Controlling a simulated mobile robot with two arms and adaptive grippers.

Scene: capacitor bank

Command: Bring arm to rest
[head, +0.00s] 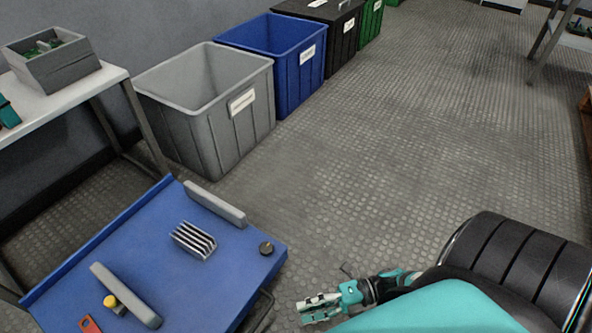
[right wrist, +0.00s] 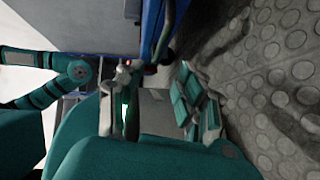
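My right gripper (head: 318,308) is low at the bottom centre of the head view, over the floor just right of the blue cart (head: 215,265). Its fingers stand apart with nothing between them. In the right wrist view, the gripper (right wrist: 158,100) also shows a gap between its fingers. My left gripper is not in the head view. A teal arm shows at the left of the right wrist view, but no fingertips of it can be made out.
Behind stand a grey bin (head: 225,135), a blue bin (head: 308,80) and a black bin (head: 345,40). A white table (head: 85,92) is at left. Floor (head: 420,140) is clear at centre right.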

